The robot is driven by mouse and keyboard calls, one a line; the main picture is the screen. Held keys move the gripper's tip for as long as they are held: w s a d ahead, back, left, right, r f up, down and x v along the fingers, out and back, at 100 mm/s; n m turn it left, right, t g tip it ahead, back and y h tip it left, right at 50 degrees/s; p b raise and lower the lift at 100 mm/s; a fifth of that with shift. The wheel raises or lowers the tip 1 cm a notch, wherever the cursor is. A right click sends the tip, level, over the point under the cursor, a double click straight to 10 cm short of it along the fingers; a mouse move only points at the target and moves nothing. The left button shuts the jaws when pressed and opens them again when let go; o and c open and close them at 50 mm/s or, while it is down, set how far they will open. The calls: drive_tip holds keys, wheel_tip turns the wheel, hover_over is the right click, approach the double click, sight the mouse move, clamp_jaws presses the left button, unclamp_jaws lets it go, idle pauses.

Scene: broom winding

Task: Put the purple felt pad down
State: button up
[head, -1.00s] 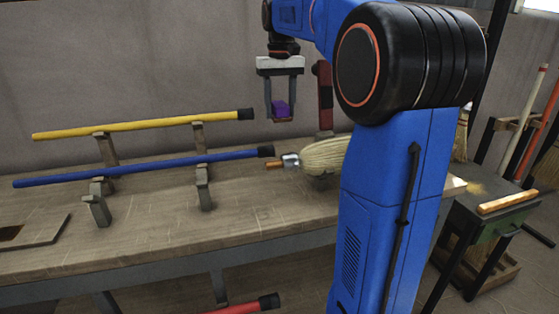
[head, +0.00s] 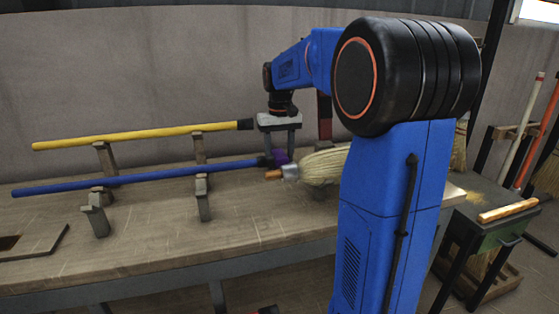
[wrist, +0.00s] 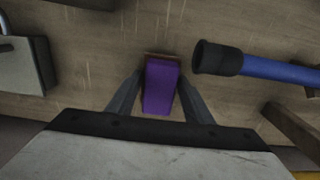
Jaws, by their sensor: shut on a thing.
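My gripper (head: 281,145) is shut on the purple felt pad (head: 282,157). In the wrist view the pad (wrist: 160,86) sits between the two fingers, with a brown edge at its far end. The pad is low over the workbench (head: 190,232), just behind the metal collar of the broom head in the head view. I cannot tell whether it touches the bench. The black end of the blue handle (wrist: 218,58) is close beside it, apart from the pad in the wrist view.
The broom head (head: 322,167) lies on the bench right of my gripper. The blue handle (head: 140,177) and yellow handle (head: 140,133) rest on wooden supports (head: 104,157). A metal block (wrist: 22,66) shows in the wrist view. Bare bench lies in front.

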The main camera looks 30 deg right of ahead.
sight(279, 154)
drive_tip(key=shift+f, duration=0.5)
drive_tip(key=shift+f, duration=0.1)
drive_tip(key=o, duration=1)
wheel_tip(279, 154, up, 12)
drive_tip(key=shift+r, duration=0.1)
